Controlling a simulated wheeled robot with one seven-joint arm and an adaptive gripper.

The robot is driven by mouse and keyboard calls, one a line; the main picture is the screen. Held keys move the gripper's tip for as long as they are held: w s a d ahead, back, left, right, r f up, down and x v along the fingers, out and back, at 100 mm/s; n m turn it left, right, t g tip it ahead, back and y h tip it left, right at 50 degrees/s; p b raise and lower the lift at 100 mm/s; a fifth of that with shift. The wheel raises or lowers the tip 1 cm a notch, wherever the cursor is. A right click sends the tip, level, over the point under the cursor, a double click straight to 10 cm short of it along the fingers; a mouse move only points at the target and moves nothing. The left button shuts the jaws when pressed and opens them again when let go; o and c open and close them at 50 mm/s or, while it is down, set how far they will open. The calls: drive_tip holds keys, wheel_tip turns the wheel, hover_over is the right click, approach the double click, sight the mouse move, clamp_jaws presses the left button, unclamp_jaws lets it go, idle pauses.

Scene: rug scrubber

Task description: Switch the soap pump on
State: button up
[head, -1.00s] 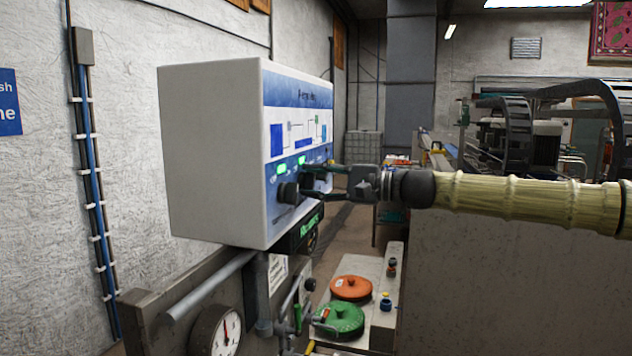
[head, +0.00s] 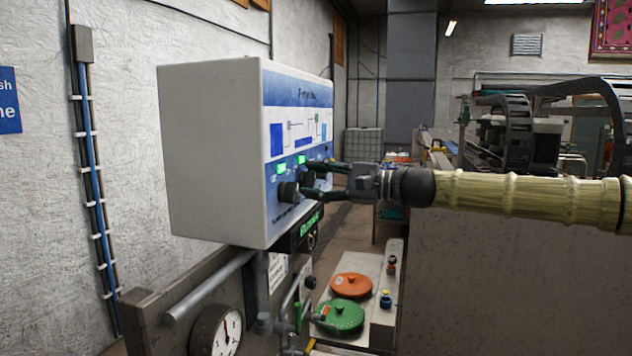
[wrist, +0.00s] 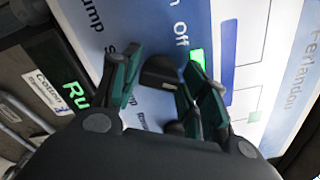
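The white and blue control box (head: 215,150) hangs at the wall, its printed panel facing right. A black knob (head: 289,191) sits low on the panel, with green lit displays (head: 280,168) above it. My gripper (head: 307,181) reaches the panel from the right, its fingers apart, around a second dark knob. In the wrist view a black knob (wrist: 160,72) stands between my open green-and-black fingers, beside the printed word "Off". The right finger looks close to the knob; I cannot tell whether it touches. The word "ump" shows at the upper left. The knob's own label is partly hidden.
A green lit sign (head: 309,226) hangs under the box. Pipes and a round gauge (head: 216,331) are below. Orange (head: 351,286) and green (head: 340,317) lids sit on a pale unit. A grey wall (head: 500,280) rises below my arm.

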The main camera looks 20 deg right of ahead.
drive_tip(key=shift+o, duration=0.6)
drive_tip(key=shift+d, duration=0.1)
drive_tip(key=v, duration=1.2)
drive_tip(key=p+v, duration=0.6)
drive_tip(key=p, duration=0.5)
drive_tip(key=shift+r+p, duration=0.25)
drive_tip(key=shift+p, duration=0.1)
drive_tip(key=shift+d+p, duration=0.1)
drive_tip(key=shift+p, duration=0.35)
